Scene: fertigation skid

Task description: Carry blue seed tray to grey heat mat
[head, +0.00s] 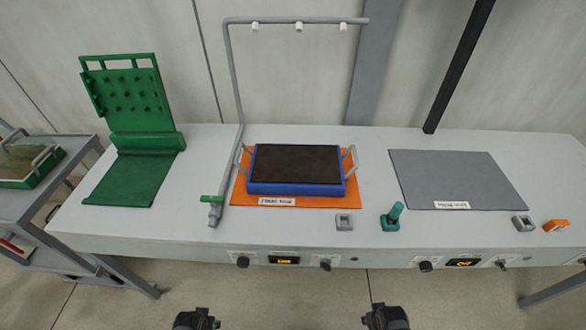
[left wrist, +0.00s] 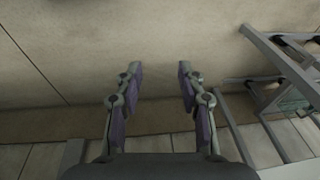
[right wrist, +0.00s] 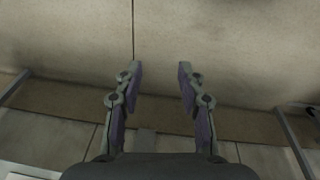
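The blue seed tray (head: 295,188), filled with dark soil, sits on an orange mat (head: 240,196) in the middle of the bench. It has a pale handle at each short end. The grey heat mat (head: 455,178) lies flat and empty on the right side of the bench. My left gripper (head: 196,320) and my right gripper (head: 386,317) are at the bottom of the head view, in front of the bench and apart from the tray. The left wrist view shows the left gripper (left wrist: 159,75) open and empty. The right wrist view shows the right gripper (right wrist: 159,75) open and empty.
A grey pipe frame with nozzles (head: 235,110) rises beside and behind the tray. A green dibber board (head: 130,100) stands at left. A teal dispenser (head: 393,216) and small grey blocks (head: 343,222) sit along the front edge. A cart (head: 30,205) stands far left.

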